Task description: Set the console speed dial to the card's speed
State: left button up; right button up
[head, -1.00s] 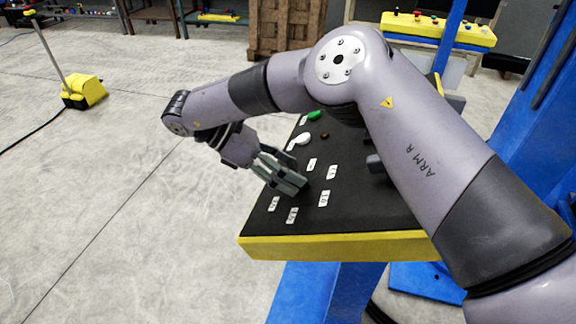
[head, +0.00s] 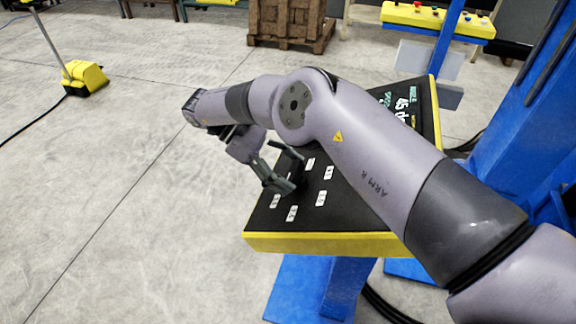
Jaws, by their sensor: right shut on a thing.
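The console (head: 330,243) has a black top with a yellow edge. Small white number tags (head: 291,213) stand in an arc on its near left part; their print is too small to read surely. My right gripper (head: 291,181) is down among these tags, its fingers shut on the dark speed dial, which they and the shadow mostly hide. The dial's pointer cannot be made out. A dark card (head: 404,102) with green and white lettering shows beyond my right arm; "45 d" is legible, and the arm covers the rest. My left gripper is not in view.
My right arm crosses over the console and hides its middle. A blue post (head: 505,120) stands to the right. A yellow button box (head: 438,20) is at the back. A wooden pallet (head: 290,22) and a yellow pedal unit (head: 84,78) stand on the floor.

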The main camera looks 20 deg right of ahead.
jog(key=o, duration=1.1)
jog(key=shift+o, duration=0.2)
